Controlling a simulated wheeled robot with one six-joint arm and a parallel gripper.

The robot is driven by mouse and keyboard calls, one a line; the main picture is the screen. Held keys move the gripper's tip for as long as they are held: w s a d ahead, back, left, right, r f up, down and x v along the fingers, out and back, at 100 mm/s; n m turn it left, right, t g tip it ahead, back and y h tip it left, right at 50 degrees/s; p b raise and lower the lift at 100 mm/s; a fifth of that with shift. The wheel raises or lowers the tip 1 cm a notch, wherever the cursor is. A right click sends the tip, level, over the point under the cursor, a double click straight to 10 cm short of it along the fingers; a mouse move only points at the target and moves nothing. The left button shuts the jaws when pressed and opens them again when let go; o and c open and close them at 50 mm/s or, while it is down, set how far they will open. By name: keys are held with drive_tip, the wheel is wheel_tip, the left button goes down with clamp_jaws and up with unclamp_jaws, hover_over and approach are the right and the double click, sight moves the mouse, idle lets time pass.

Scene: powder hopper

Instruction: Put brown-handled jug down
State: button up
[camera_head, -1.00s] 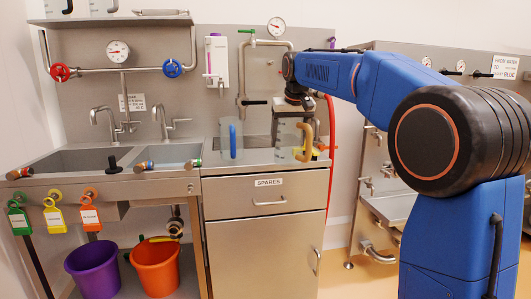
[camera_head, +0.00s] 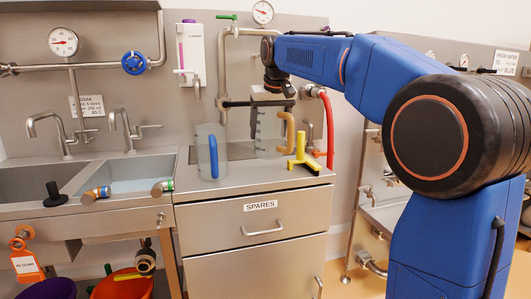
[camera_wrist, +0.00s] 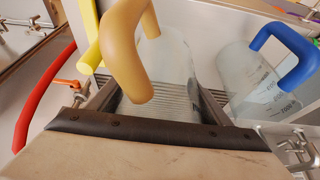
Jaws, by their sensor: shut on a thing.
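The brown-handled jug (camera_head: 267,135) is clear, with a tan-brown handle on its right side in the head view. It is upright over the back of the steel counter; I cannot tell whether its base touches the surface. My gripper (camera_head: 272,96) is at the jug's top, shut on it. In the wrist view, the jug (camera_wrist: 167,75) is between the dark jaws of my gripper (camera_wrist: 155,108), and its tan handle is close to the camera. A blue-handled jug (camera_head: 205,160) stands on the counter to the left, apart from it.
A yellow stand-like object (camera_head: 303,152) is just right of the brown-handled jug, near a red hose (camera_head: 329,130). Pipes and a white dispenser (camera_head: 190,55) are on the wall behind. Sinks (camera_head: 120,178) lie left. The counter front (camera_head: 250,185) between the jugs is clear.

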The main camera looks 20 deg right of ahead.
sight(274, 115)
drive_tip(key=shift+f, duration=3)
drive_tip(key=shift+f, duration=0.1)
drive_tip(key=o, duration=1.1)
drive_tip(key=shift+o, duration=0.2)
drive_tip(key=v, duration=1.1)
drive_tip(key=shift+s+r, duration=0.15)
drive_tip(key=shift+r, duration=0.1)
drive_tip(key=shift+s+r, duration=0.15)
drive_tip(key=shift+r, duration=0.15)
